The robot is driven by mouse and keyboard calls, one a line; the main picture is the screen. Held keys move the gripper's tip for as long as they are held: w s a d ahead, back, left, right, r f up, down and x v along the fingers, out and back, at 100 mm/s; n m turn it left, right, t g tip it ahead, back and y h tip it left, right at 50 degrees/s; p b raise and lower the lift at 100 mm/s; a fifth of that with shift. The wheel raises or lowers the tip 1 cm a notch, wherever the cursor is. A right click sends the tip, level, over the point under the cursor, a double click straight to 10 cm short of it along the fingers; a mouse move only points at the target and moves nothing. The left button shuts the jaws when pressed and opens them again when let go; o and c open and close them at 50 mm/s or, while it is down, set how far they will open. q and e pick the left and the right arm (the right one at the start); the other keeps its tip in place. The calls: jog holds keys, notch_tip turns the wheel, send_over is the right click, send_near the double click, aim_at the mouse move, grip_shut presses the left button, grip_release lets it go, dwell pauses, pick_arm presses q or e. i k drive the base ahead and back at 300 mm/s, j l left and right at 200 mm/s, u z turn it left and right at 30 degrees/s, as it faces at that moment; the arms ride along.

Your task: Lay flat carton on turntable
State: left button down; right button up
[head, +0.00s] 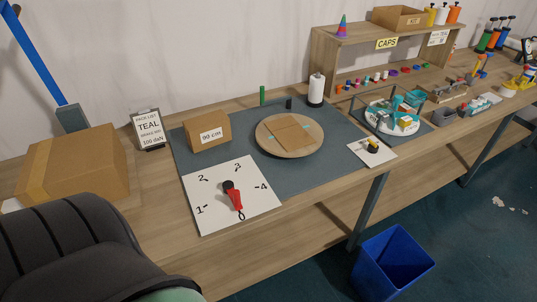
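A flat brown carton (294,133) lies on the round wooden turntable (273,149), near its middle. A crease runs across the carton, and small teal marks show at its edges. The turntable sits on a dark grey mat (287,180) on the wooden workbench. Neither of my grippers can be made out in the head view. Nothing is seen touching the carton from above.
Left of the turntable stands a box marked 90 cm (208,133). In front lies a white numbered card (231,196) with a red-handled lever (233,196). A white roll (316,89) stands behind. A large carton (73,166) is at left, a blue bin (392,262) on the floor.

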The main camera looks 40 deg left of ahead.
aim_at(291, 136)
jog(key=i+l+u, duration=0.15)
jog(key=u, duration=0.25)
jog(key=i+l+u, duration=0.1)
jog(key=l+u, duration=0.45)
jog(key=u, duration=0.3)
jog(key=l+u, duration=0.4)
jog(key=i+j, duration=0.05)
